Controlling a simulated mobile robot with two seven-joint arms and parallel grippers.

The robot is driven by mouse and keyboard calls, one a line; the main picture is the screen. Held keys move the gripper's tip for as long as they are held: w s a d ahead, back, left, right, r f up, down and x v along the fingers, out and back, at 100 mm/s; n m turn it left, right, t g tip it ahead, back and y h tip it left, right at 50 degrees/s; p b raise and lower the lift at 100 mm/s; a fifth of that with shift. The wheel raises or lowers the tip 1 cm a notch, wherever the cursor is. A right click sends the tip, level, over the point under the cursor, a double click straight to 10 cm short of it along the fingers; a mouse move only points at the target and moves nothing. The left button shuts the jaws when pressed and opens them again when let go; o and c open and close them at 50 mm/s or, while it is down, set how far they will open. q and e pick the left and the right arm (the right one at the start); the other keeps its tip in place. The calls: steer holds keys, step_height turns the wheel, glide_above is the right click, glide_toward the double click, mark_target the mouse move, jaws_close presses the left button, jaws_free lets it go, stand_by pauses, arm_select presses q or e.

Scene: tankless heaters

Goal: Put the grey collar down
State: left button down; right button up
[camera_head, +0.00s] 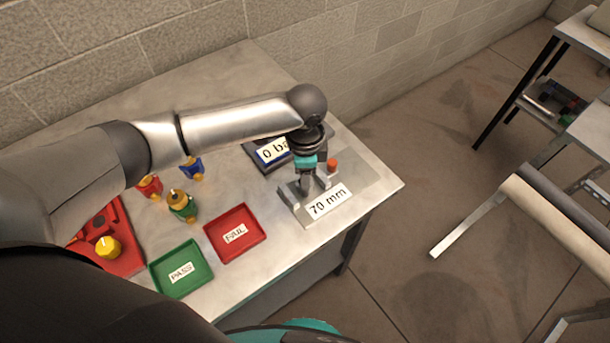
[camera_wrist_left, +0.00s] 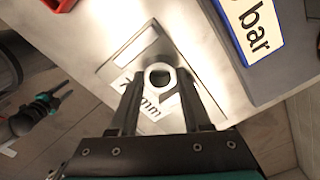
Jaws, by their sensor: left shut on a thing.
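My left gripper (camera_head: 309,182) is over the grey gauge block labelled "70 mm" (camera_head: 296,207) at the right end of the bench. In the left wrist view, its two dark fingers (camera_wrist_left: 158,98) are shut on the grey collar (camera_wrist_left: 158,68), a short ring with an open bore. The "70 mm" label shows behind it. I cannot tell whether the collar touches the block. In the head view the fingers largely hide the collar. A dark and teal shape at the left of the wrist view looks like my right gripper (camera_wrist_left: 62,88); its jaws are unclear.
A red FAIL tray (camera_head: 252,250) and a green PASS tray (camera_head: 197,281) lie near the front edge. A dark unit labelled "0 bar" (camera_head: 256,155) stands behind the gauge. Several coloured fittings (camera_head: 182,204) stand left, near a red fixture (camera_head: 123,262).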

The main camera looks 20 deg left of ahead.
arm_select(q)
steer(key=shift+c, duration=1.8)
jaws_free()
step_height(320, 180, up, 12)
steer(key=p, duration=0.1)
steer(key=shift+p, duration=0.35)
steer(key=shift+r, duration=0.1)
